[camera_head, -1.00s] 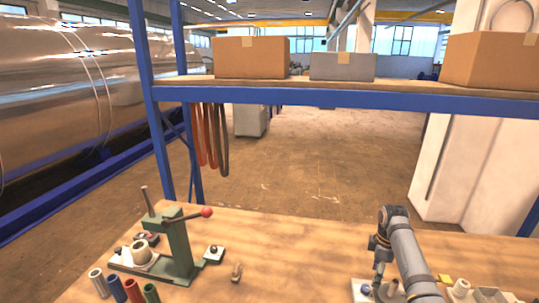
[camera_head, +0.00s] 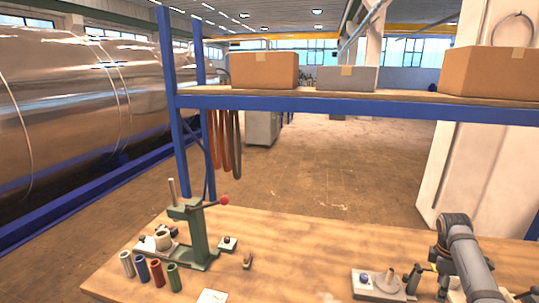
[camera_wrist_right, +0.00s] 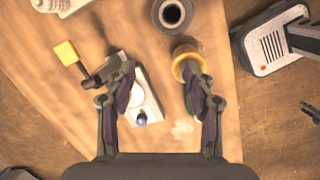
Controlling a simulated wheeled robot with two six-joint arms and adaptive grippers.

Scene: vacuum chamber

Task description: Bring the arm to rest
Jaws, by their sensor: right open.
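My right arm (camera_head: 465,255) comes in at the lower right of the head view, over the wooden table (camera_head: 320,255). My right gripper (camera_wrist_right: 160,95) is open and points down at the table in the right wrist view. No object is held between its fingers. A pale plate with a blue knob (camera_wrist_right: 142,117) lies below the gap, by the left finger. A yellow ring-shaped part (camera_wrist_right: 187,62) shows at the right finger; I cannot tell whether they touch. In the head view the fingertips are hard to make out. My left gripper is in neither view.
A green lever press (camera_head: 197,235) stands at the table's left, with several coloured cylinders (camera_head: 140,268) in front. A plate with a cone (camera_head: 378,286) is left of my arm. A blue-framed shelf (camera_head: 350,100) with boxes crosses behind. The table's middle is mostly clear.

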